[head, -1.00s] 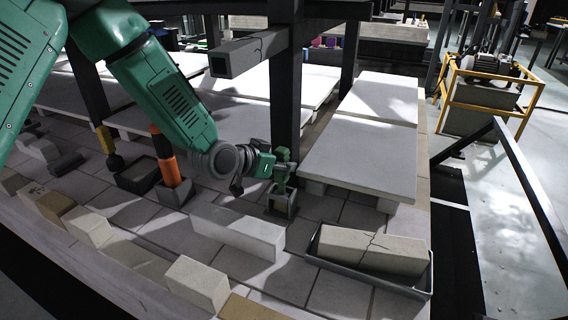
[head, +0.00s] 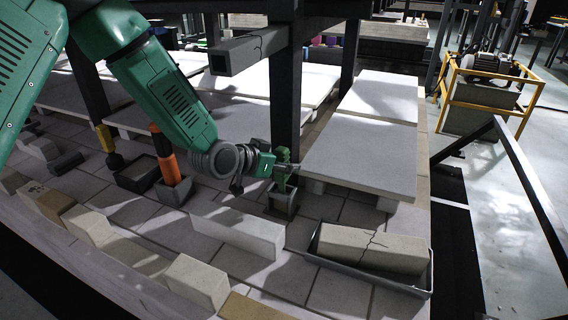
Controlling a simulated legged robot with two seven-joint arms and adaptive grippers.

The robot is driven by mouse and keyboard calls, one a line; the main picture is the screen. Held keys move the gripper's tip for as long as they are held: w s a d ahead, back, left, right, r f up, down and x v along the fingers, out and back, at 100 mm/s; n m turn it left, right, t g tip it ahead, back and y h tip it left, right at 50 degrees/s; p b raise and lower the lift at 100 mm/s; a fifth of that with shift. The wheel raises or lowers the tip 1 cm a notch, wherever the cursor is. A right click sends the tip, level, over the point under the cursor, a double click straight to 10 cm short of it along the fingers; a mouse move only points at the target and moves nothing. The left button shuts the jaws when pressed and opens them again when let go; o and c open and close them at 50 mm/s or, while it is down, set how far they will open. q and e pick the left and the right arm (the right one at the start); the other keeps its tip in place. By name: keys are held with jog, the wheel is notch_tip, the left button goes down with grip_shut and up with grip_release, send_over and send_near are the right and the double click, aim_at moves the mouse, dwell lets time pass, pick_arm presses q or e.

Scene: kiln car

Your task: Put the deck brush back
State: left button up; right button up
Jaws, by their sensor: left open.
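My left gripper (head: 284,168), at the end of the green arm from the left, is open beside the dark post. A small green upright piece (head: 283,154) shows at its fingers, above a dark square holder (head: 281,203) on the tiled deck. This may be the deck brush standing in the holder; the fingers hide its middle, and I cannot tell its lower end. The open fingers are around or just beside it. My right gripper is out of view.
An orange and black cylinder (head: 168,163) stands in a grey box. A dark tray (head: 138,173) is left of it. Pale bricks (head: 238,232) line the front, and a cracked brick (head: 372,247) lies in a tray at right. The dark post (head: 285,110) and pale slab (head: 362,155) crowd the gripper.

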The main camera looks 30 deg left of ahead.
pick_arm(q)
jog(key=shift+s+r, duration=0.1)
jog(key=p+v, duration=0.5)
jog(key=v, duration=0.2)
jog(key=shift+s+r, duration=0.15)
jog(key=shift+s, duration=0.2)
dwell(1.2)
jog(key=shift+a, duration=0.1)
jog(key=v, duration=1.2)
jog(key=shift+w, duration=0.1)
